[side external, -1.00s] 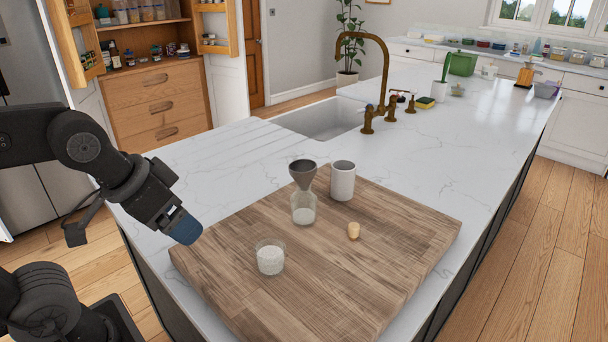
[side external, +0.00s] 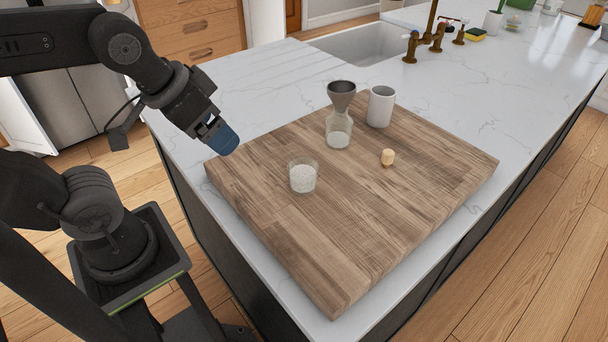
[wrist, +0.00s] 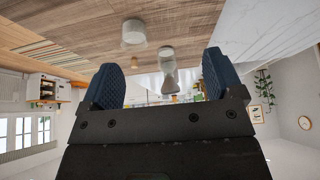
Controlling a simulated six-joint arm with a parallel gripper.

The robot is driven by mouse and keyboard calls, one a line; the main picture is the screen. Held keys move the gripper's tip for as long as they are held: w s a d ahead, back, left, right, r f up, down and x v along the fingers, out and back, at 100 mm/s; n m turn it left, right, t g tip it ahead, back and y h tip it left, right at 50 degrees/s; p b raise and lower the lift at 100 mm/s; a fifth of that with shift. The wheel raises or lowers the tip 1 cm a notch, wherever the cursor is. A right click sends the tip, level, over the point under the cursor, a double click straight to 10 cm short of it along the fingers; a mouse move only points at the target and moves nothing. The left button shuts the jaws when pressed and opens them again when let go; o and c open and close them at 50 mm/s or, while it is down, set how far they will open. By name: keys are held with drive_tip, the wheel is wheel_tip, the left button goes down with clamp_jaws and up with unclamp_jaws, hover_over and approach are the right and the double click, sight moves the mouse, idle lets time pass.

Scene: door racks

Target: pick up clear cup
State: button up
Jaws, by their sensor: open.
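The clear cup (side external: 303,177) stands upright on the wooden board, with white grainy contents inside. It also shows in the wrist view (wrist: 134,33), upper left of centre. My gripper (side external: 226,143) is above the board's left corner, to the left of the cup and apart from it. In the wrist view, its two blue fingers (wrist: 160,80) are spread apart with nothing held between them.
A clear bottle (side external: 339,132) with a grey funnel (side external: 341,93) in its mouth stands behind the cup. A white mug (side external: 380,107) and a small cork (side external: 388,157) are to the right. The wooden board (side external: 350,255) is bare at the front.

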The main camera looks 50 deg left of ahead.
idle(0.4)
drive_tip(key=w+a+r+m+t+y, duration=0.2)
drive_tip(key=w+a+m+t, duration=0.2)
drive_tip(key=w+m, duration=0.35)
drive_tip(key=w+a+r+m+t+y, duration=0.1)
drive_tip(key=w+a+m+t, duration=0.2)
drive_tip(key=w+a+m, duration=0.35)
drive_tip(key=n+g+h, duration=0.8)
drive_tip(key=n+h, duration=0.8)
drive_tip(key=n, duration=2)
approach(314, 177)
drive_tip(key=x, duration=0.7)
drive_tip(key=shift+w+f, duration=0.25)
drive_tip(key=shift+f, duration=0.05)
